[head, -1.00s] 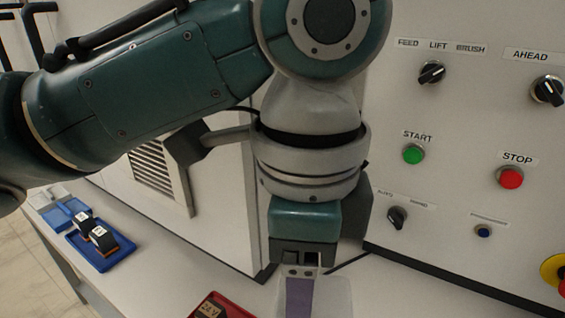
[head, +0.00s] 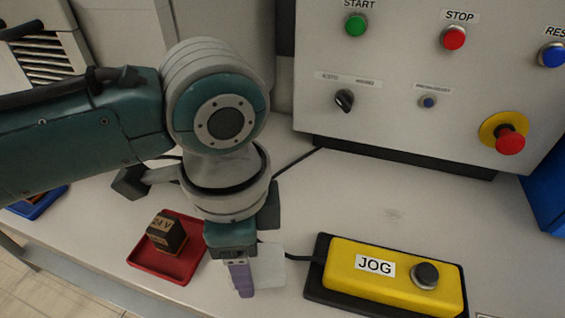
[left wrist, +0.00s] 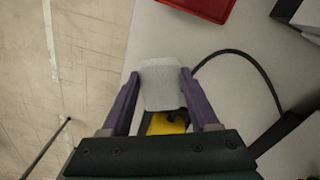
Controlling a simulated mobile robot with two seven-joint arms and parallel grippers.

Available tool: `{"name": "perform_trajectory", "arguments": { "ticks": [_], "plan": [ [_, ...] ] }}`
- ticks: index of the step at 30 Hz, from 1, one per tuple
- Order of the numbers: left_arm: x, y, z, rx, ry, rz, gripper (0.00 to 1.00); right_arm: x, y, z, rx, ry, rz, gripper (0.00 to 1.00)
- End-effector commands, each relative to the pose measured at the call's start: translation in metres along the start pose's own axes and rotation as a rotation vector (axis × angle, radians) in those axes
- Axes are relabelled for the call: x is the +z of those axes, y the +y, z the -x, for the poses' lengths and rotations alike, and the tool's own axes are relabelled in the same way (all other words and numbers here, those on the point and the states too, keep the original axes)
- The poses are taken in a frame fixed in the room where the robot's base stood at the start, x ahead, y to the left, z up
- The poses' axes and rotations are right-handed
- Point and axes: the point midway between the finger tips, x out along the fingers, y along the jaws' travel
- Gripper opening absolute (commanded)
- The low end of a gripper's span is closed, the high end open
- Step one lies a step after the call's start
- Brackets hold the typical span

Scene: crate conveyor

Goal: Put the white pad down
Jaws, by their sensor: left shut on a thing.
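My left gripper (head: 243,285) is shut on the white pad (head: 270,268), a thin pale piece seen beside the purple fingers. In the left wrist view the pad (left wrist: 160,84) sits between the two purple fingers of the gripper (left wrist: 160,78). The gripper is pointing down over the pale table, between the red tray and the yellow JOG box. I cannot tell whether the pad touches the table. My right gripper is not in view.
The red tray (head: 145,262) holds a dark block marked 24 V (head: 165,233). The yellow JOG box (head: 395,278) lies to the right on a black base, with a cable behind the gripper. The control panel (head: 400,125) stands behind. Bare table (head: 390,205) lies before the panel.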

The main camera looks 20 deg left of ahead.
Motion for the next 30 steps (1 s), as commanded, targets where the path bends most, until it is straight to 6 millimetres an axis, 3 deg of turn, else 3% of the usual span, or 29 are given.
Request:
{"name": "perform_trajectory", "arguments": {
  "ticks": [1, 5, 18, 19, 26, 30],
  "plan": [
    [0.0, 0.001, -0.013, 0.003, -0.002, 0.0, 0.09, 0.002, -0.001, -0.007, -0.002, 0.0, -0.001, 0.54],
    [0.0, 0.001, -0.031, 0.003, -0.002, 0.0, 0.09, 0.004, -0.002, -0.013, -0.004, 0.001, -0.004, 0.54],
    [0.0, 0.001, -0.037, 0.002, -0.001, 0.0, 0.09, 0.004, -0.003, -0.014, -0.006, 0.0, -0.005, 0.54],
    [0.0, 0.001, -0.036, 0.001, -0.001, 0.0, 0.64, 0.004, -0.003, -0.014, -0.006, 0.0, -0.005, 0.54],
    [0.0, 0.001, -0.035, 0.001, -0.001, 0.0, 0.9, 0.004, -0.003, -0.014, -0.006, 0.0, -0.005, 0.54],
    [0.0, 0.001, -0.035, 0.001, -0.001, 0.0, 0.91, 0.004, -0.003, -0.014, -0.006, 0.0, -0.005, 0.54]
  ]
}}
